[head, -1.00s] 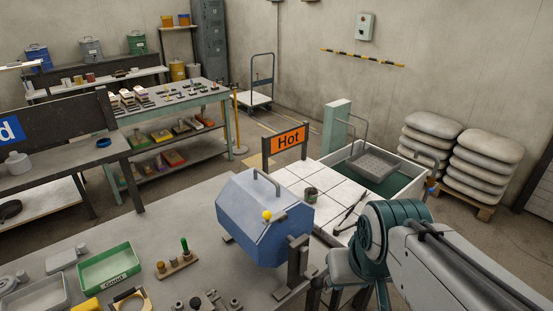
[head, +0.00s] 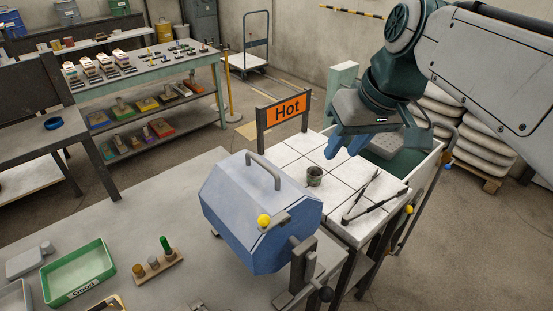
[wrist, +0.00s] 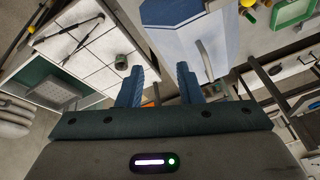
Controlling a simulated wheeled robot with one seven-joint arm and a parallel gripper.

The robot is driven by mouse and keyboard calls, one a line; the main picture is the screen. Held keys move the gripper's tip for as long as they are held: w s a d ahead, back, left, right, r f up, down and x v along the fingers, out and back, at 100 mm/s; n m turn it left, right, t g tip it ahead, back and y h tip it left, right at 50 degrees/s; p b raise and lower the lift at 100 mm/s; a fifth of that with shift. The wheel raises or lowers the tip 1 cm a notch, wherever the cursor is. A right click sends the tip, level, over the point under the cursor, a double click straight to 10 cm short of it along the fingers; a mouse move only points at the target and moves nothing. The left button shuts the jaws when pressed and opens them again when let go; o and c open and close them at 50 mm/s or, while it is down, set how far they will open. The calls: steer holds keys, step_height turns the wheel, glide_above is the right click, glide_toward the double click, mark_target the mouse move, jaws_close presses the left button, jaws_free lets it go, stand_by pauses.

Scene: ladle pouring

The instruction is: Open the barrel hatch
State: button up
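The blue many-sided barrel (head: 240,225) sits on a stand on the grey workbench, with a yellow knob (head: 264,220) on its near side. Its hatch handle (head: 264,171), a grey bar, is on the upper face, and the hatch looks closed. In the wrist view the barrel (wrist: 178,35) is at the top and the handle (wrist: 205,60) stands just right of the fingers. My gripper (head: 345,147) is raised above the white tiled table, to the right of the barrel and apart from it. In the wrist view my gripper (wrist: 158,87) has its blue fingers apart, with nothing between them.
The tiled table (head: 285,155) holds a dark cup (head: 314,176) and tongs (head: 372,200). An orange "Hot" sign (head: 285,110) stands behind it, near the barrel. A green tray (head: 78,270) and a holder with weights (head: 158,266) lie left on the workbench.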

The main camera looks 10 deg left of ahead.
steer(key=w+a+r+n+g+y+b, duration=0.1)
steer(key=w+a+r+n+y+b, duration=0.1)
steer(key=a+r+n, duration=0.45)
steer(key=m, duration=0.3)
glide_toward(258, 182)
steer(key=w+f, duration=0.1)
steer(key=w+a+f, duration=0.1)
steer(key=shift+a+f+n, duration=0.25)
steer(key=shift+a+f, duration=0.05)
jaws_close()
